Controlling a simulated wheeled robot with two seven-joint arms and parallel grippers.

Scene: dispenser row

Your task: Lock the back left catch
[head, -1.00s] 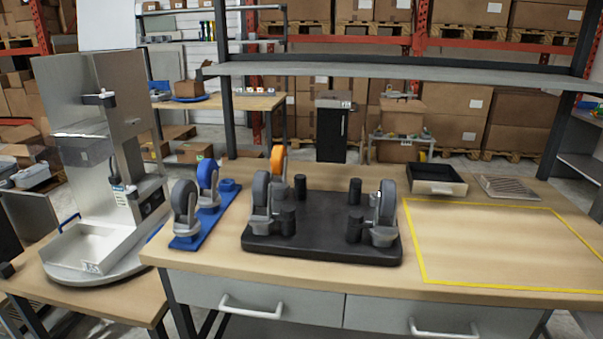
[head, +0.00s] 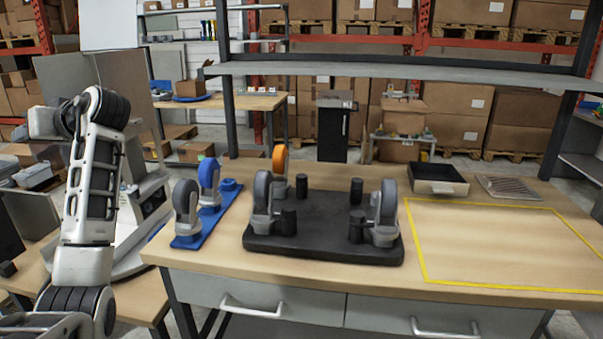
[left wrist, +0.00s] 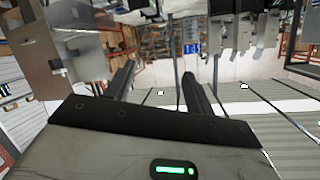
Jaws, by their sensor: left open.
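A black base plate (head: 322,235) lies on the workbench with upright black posts and wheeled casters on it. A caster with an orange wheel (head: 279,160) stands at its back left corner. Grey-wheeled casters stand at the front left (head: 262,200) and front right (head: 387,208). The back right corner shows no caster. A catch on the orange caster is too small or hidden to make out. My left gripper (left wrist: 160,72) is open and empty in the left wrist view, away from the plate. In the head view my left arm rises at the far left. My right gripper is not in view.
A blue rack (head: 222,207) left of the plate holds a grey-wheeled and a blue-wheeled caster. My arm partly hides a metal dispenser (head: 130,80). A dark bin (head: 438,188) and a grate (head: 508,188) stand at back right. The yellow-outlined area is bare. A shelf crosses behind.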

